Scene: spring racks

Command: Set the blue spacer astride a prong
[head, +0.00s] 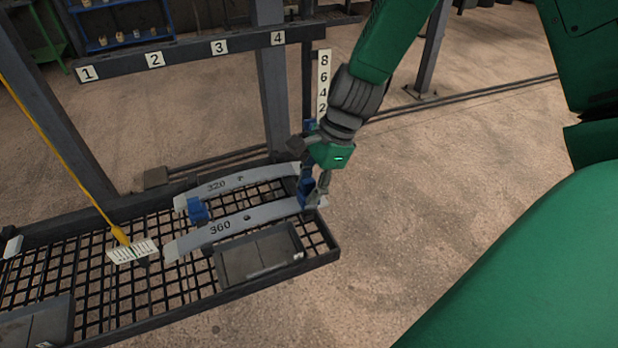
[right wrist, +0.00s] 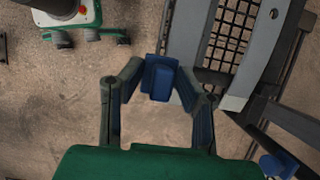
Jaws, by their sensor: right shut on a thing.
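My right gripper (head: 311,194) is shut on a blue spacer (head: 304,191) at the right end of the grey curved bar marked 360 (head: 262,214). In the right wrist view the blue spacer (right wrist: 159,78) sits between the fingers (right wrist: 155,88), beside a grey bar (right wrist: 197,50). I cannot tell whether the spacer touches the bar or sits astride it. A second grey bar, marked 320 (head: 250,178), lies behind the first. Another blue piece (head: 198,210) sits at the left between the two bars. Which part is the prong is not clear. My left gripper is out of view.
The bars lie over a black mesh shelf (head: 60,262) with a dark rim, along with a grey flat box (head: 258,255). A yellow rod with a white tag (head: 132,250) hangs at the left. Upright posts and a numbered beam (head: 190,52) stand behind. Open floor lies right.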

